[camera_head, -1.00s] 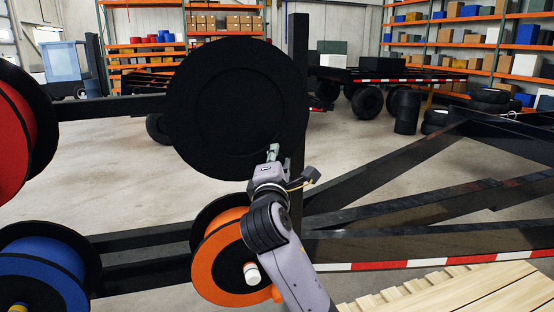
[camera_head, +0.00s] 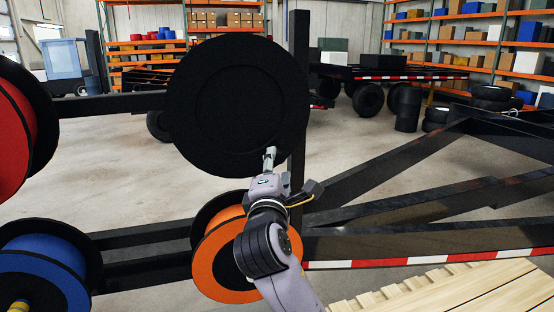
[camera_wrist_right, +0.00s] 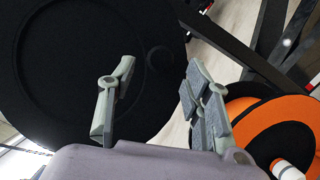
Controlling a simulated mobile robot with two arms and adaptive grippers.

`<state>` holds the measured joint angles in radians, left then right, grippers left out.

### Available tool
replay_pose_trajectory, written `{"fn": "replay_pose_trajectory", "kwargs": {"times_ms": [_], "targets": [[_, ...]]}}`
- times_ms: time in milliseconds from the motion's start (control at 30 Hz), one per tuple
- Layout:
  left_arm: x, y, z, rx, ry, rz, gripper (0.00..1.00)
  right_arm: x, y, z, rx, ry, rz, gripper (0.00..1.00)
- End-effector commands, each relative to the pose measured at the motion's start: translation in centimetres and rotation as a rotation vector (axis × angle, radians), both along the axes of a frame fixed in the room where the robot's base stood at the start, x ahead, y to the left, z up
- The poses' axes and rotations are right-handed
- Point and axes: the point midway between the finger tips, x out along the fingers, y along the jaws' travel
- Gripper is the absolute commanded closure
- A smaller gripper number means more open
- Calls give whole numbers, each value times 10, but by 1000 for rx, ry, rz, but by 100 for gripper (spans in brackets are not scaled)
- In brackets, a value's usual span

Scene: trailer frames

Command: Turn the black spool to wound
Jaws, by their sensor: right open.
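The black spool (camera_head: 225,100) is a large dark disc at the upper middle of the head view, mounted on a dark frame. It also fills the upper left of the right wrist view (camera_wrist_right: 60,70). My right gripper (camera_head: 270,157) is at the lower right part of the disc. In the right wrist view the gripper (camera_wrist_right: 160,85) is open, with its left finger in front of the black disc and its right finger near the disc's edge. Nothing shows between the fingers. I cannot tell whether a finger touches the disc. My left gripper is not in view.
An orange spool (camera_head: 215,270) sits just below, partly behind my right arm. A blue spool (camera_head: 45,270) and a red spool (camera_head: 15,125) are at the left. Dark trailer beams (camera_head: 430,245) run to the right. Wooden planks (camera_head: 480,295) lie at the lower right.

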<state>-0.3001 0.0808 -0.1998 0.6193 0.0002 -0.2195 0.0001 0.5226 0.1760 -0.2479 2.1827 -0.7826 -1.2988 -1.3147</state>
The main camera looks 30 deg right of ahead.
Motion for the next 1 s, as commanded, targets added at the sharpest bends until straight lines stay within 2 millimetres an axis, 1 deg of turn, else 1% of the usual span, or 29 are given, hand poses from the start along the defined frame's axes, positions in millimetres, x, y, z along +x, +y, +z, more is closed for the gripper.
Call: {"fn": "replay_pose_trajectory", "kwargs": {"times_ms": [33, 200, 400, 533, 1000], "targets": [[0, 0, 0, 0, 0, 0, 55, -10, 7, -2, 4, -1, 3, 55], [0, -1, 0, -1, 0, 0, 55, -36, 26, -6, 3, 0, 3, 55], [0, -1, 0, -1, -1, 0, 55, -53, 37, -8, 1, 0, 1, 55], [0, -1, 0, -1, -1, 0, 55, -56, 39, -8, 1, 1, 0, 55], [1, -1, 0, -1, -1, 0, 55, -55, 38, -10, 6, 3, 2, 55]]}}
